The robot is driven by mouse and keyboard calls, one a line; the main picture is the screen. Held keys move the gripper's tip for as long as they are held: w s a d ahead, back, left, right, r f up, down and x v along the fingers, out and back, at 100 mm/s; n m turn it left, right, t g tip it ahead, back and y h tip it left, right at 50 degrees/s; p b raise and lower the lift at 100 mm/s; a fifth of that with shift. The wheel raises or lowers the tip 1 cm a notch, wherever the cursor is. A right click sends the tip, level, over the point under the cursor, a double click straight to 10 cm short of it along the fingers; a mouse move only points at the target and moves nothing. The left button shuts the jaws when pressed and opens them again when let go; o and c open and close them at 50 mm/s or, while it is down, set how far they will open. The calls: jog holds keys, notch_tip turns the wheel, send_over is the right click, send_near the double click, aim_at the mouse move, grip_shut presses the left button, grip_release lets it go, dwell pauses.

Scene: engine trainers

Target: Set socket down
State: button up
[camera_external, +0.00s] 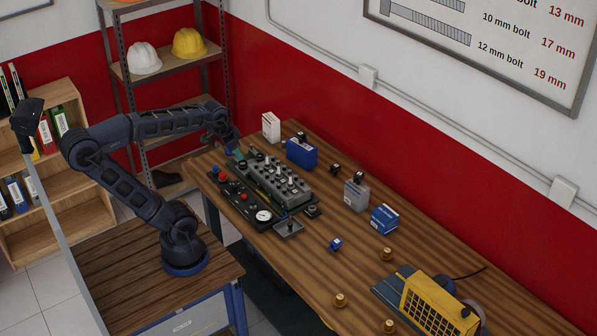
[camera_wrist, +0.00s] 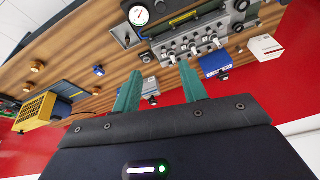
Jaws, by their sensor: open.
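My gripper (camera_external: 238,154) is over the far left end of the engine trainer (camera_external: 275,180) in the external view. In the wrist view my gripper (camera_wrist: 160,71) has its two green fingers apart, with nothing held between them. I cannot tell for sure which piece is the socket. Small dark round pieces lie on the table: one beside the trainer's right end (camera_external: 312,211), one near the blue box (camera_external: 335,169), and one by the grey box (camera_external: 358,175). The piece beside the trainer also shows in the wrist view (camera_wrist: 146,58). None touches my fingers.
The trainer stands on a wooden table (camera_external: 310,285). Behind it are a white box (camera_external: 271,126), a blue box (camera_external: 301,152) and a grey box (camera_external: 356,196). A smaller blue box (camera_external: 384,219), brass pieces (camera_external: 340,299) and a yellow machine (camera_external: 438,305) stand to the right.

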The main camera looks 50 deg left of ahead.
jog(key=s+d+f+n, duration=0.1)
jog(key=s+f+n, duration=0.1)
jog(key=s, duration=0.3)
jog(key=shift+s+d+f, duration=0.25)
jog(key=shift+s+f, duration=0.05)
jog(key=shift+s, duration=0.05)
